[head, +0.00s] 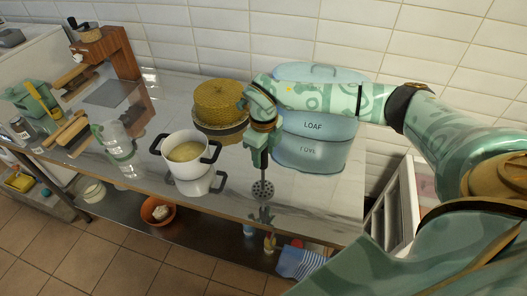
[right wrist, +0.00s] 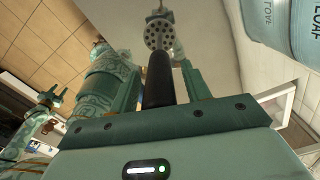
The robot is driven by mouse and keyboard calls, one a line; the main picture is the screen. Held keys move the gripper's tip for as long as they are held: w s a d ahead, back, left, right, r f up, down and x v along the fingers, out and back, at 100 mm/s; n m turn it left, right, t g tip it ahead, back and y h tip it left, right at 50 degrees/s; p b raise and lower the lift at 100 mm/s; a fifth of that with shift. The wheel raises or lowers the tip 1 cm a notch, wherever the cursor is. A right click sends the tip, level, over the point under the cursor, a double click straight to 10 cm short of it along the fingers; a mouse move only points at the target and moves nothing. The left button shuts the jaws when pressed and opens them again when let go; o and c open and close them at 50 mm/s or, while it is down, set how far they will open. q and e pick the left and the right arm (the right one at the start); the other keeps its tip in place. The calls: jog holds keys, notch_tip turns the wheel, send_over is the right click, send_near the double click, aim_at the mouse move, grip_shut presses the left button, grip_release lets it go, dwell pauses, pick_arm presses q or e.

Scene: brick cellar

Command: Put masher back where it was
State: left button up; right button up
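The masher has a black handle (right wrist: 158,80) and a round perforated metal head (head: 262,189). My right gripper (head: 261,152) is shut on its handle and holds it upright, head down, over the front part of the counter, right of the pot. The head is at or just above the surface; I cannot tell if it touches. In the right wrist view the masher head (right wrist: 159,34) shows beyond the handle. A white pot (head: 183,168) with black handles and yellow contents stands to the left. My left gripper (right wrist: 52,98) shows only in the right wrist view, fingers apart and empty.
The glossy counter (head: 225,208) is clear around the masher head. Behind are a yellow cake (head: 219,101) and a blue bread bin (head: 312,150). A glass jug (head: 115,142) stands left of the pot. A lower shelf holds an orange bowl (head: 157,211).

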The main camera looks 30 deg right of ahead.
jog(key=shift+r, duration=0.15)
notch_tip(320, 180, up, 12)
jog(key=shift+p, duration=0.3)
